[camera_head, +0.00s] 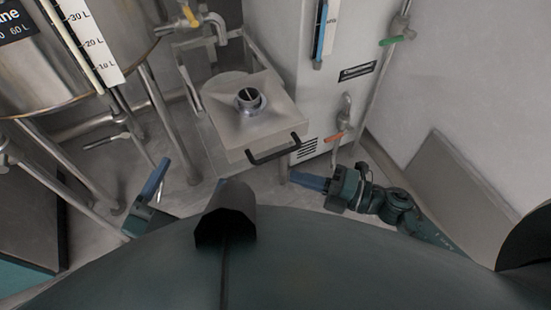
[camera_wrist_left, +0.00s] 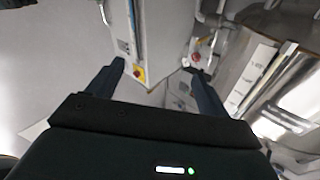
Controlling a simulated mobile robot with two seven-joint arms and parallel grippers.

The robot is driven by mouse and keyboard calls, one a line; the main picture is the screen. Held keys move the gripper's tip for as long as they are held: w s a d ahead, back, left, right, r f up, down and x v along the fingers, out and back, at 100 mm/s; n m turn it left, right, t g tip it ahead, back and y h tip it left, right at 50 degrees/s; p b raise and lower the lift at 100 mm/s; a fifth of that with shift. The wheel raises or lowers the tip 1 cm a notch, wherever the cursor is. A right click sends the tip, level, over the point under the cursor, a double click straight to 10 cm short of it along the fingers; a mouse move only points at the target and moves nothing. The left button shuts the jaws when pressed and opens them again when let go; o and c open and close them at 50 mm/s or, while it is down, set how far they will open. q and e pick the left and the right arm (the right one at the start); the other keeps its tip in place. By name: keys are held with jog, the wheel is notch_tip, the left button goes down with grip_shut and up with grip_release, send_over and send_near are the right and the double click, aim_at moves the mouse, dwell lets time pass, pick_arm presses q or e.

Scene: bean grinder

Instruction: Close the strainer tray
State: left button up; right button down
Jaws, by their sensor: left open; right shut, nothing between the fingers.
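The strainer tray (camera_head: 228,128) is a square light metal tray with a round collar (camera_head: 250,100) at its middle. It juts out toward me in the head view. Its black bar handle (camera_head: 273,150) is on the near edge. My left gripper (camera_head: 160,172) is to the left of the tray and nearer to me, apart from it. In the left wrist view its two dark fingers are spread with nothing between them (camera_wrist_left: 154,68). My right gripper (camera_head: 294,178) is shut and empty, just below and right of the handle, with a visible gap.
A white cabinet (camera_head: 290,60) with a label stands behind and right of the tray. An orange-handled valve (camera_head: 335,137) is near my right gripper. A large steel tank (camera_head: 60,65) on legs stands at the left. A grey panel (camera_head: 450,185) leans at the right wall.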

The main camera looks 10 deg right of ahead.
jog(key=b, duration=0.1)
send_near(237, 147)
jog(key=s+a, duration=0.2)
jog(key=a, duration=0.1)
jog(key=w, duration=0.1)
jog(key=w+a, duration=0.1)
jog(key=w+a+b, duration=0.1)
jog(key=shift+w+f, duration=0.1)
jog(key=shift+w, duration=0.2)
jog(key=shift+w+a, duration=0.1)
jog(key=shift+w, duration=0.4)
pick_arm(q)
jog(key=shift+d, duration=0.25)
pick_arm(e)
jog(key=shift+w, duration=0.1)
